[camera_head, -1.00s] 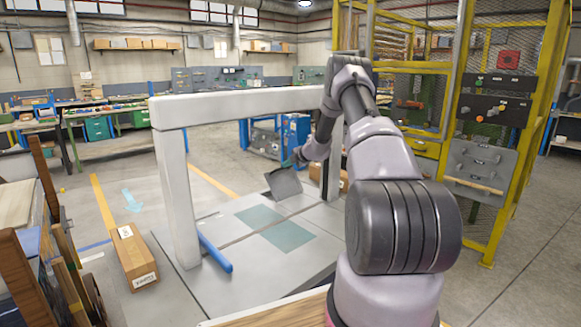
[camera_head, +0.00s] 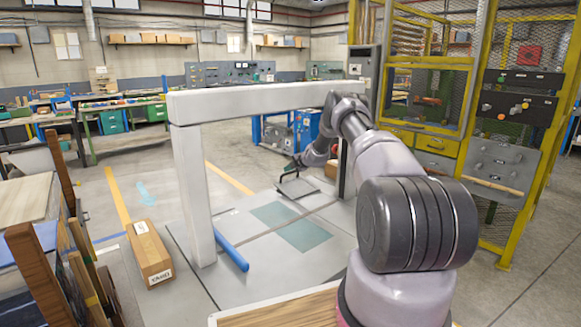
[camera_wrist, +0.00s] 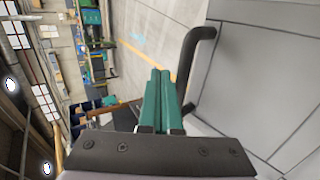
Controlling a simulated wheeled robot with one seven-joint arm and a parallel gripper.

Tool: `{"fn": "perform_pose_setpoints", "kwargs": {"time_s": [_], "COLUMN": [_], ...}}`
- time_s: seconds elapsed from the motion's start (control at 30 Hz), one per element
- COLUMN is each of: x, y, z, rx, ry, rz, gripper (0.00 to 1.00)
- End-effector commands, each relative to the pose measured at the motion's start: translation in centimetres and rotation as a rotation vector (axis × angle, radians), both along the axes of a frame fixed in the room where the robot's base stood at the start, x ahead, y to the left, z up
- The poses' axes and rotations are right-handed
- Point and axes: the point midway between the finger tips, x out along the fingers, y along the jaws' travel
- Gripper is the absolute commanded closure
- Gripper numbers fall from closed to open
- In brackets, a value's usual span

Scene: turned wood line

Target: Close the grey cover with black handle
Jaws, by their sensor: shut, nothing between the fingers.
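The grey cover (camera_head: 299,188) is low over the floor plates beyond the white frame in the head view. It looks nearly flat; I cannot tell if it is flush. Its black handle (camera_head: 281,178) stands up from it. In the wrist view the grey cover (camera_wrist: 252,75) fills the right side, with the bent black handle (camera_wrist: 195,62) rising from it. My gripper (camera_wrist: 160,78) has its teal fingers shut together with nothing between them, just left of the handle. Contact with the handle is unclear. In the head view my gripper (camera_head: 290,167) is small, close above the handle.
A white frame (camera_head: 262,102) spans over the plates, with a blue bar (camera_head: 231,249) at its left foot. A cardboard box (camera_head: 150,254) lies to the left. A yellow mesh cage (camera_head: 480,120) stands at the right. Teal patches (camera_head: 303,235) mark the plates.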

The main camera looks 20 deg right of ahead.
Motion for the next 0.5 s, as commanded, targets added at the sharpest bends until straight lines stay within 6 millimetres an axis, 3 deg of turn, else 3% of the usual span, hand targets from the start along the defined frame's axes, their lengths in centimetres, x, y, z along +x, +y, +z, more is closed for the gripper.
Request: {"fn": "perform_pose_setpoints", "kwargs": {"time_s": [0.5], "x": [0.8], "y": [0.3], "z": [-1.5], "rx": [0.0], "ry": [0.0], "rz": [0.0], "gripper": [1.0]}}
